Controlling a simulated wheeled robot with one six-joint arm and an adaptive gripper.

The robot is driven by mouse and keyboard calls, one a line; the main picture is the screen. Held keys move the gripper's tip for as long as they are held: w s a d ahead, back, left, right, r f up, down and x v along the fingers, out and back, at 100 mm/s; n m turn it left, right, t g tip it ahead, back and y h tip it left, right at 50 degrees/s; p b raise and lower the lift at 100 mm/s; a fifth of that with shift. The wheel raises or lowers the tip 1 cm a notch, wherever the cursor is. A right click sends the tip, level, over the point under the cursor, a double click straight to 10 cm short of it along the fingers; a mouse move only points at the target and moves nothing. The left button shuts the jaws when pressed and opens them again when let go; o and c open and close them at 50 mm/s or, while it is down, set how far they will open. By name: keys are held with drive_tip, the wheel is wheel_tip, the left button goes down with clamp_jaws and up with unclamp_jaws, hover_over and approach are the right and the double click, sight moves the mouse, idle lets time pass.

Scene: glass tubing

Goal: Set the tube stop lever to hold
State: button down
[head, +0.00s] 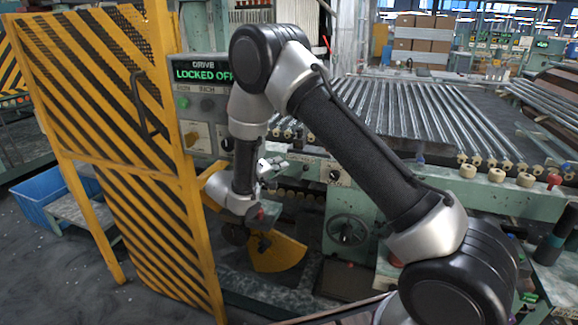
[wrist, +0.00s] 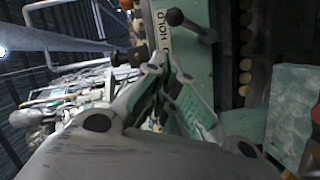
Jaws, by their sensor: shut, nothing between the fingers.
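In the wrist view, a lever with a dark ball knob (wrist: 175,17) and a short rod stands out from a pale green machine panel. A white label reading HOLD (wrist: 163,35), turned on its side, is just beside the knob. My gripper (wrist: 168,66) is shut and empty. Its fingertips are close to the label and a little below the lever in the picture; I cannot tell whether they touch the panel. In the head view, my arm reaches down to the machine front and hides part of it, and I cannot make out the lever there.
A yellow and black striped guard (head: 120,140) stands left of my arm. A panel sign (head: 203,74) reads LOCKED OFF. Glass tubes (head: 420,110) lie on the bed at right. A handwheel (head: 347,230) and a yellow plate (head: 278,254) are low on the machine.

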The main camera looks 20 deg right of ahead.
drive_tip(key=f+v, duration=0.1)
drive_tip(key=v, duration=0.6)
drive_tip(key=shift+r, duration=0.5)
drive_tip(key=shift+a, duration=0.15)
